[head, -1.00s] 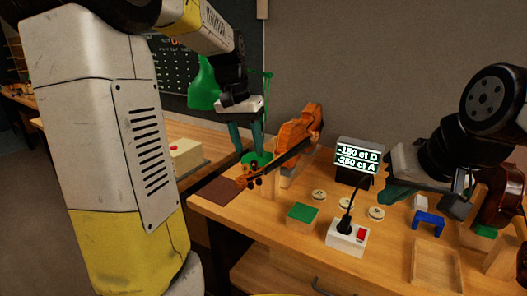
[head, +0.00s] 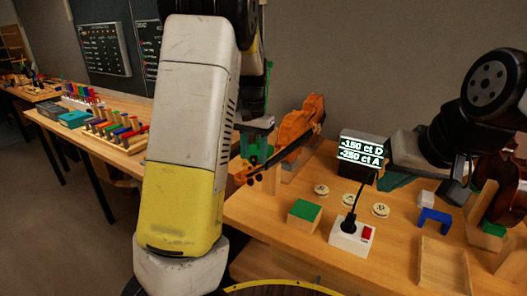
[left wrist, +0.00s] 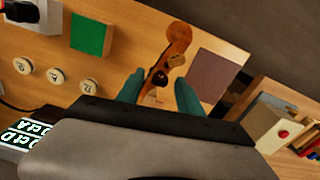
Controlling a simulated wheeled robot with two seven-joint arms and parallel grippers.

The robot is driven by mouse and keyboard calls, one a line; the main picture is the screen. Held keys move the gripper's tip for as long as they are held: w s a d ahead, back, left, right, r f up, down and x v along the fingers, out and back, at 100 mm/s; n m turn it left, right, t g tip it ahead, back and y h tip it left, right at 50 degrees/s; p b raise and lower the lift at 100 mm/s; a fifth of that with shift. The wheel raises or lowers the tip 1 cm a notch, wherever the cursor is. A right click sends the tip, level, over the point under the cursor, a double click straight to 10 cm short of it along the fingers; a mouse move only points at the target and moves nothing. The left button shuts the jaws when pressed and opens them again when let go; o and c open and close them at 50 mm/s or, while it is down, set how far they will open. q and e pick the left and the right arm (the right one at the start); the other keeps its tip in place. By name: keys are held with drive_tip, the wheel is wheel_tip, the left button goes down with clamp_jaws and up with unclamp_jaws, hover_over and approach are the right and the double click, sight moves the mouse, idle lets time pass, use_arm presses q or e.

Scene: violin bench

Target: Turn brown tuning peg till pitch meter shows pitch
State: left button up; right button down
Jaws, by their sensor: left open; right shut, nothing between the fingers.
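The violin (head: 300,122) rests on a wooden stand on the bench, its neck and scroll (head: 250,172) pointing to the front left. In the left wrist view the scroll and pegbox (left wrist: 177,45) lie just beyond my open left gripper (left wrist: 160,88), between its teal fingers; the pegs are too small to tell their colours. In the head view my left gripper (head: 255,150) is above the neck, partly hidden. The pitch meter (head: 362,152) reads -150 ct D and -250 ct A. My right gripper (head: 392,180) is shut and empty, beside the meter.
A white power strip (head: 351,238) with a plug and red switch stands in front, near several round labelled discs (head: 321,191) and a green-topped block (head: 305,213). A blue bracket (head: 433,218) and a wooden tray (head: 444,265) are at right. A brown mat (left wrist: 214,74) lies past the scroll.

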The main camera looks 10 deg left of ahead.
use_arm(q)
drive_tip(key=shift+f, duration=0.15)
clamp_jaws()
drive_tip(key=n, duration=0.5)
idle(0.4)
unclamp_jaws()
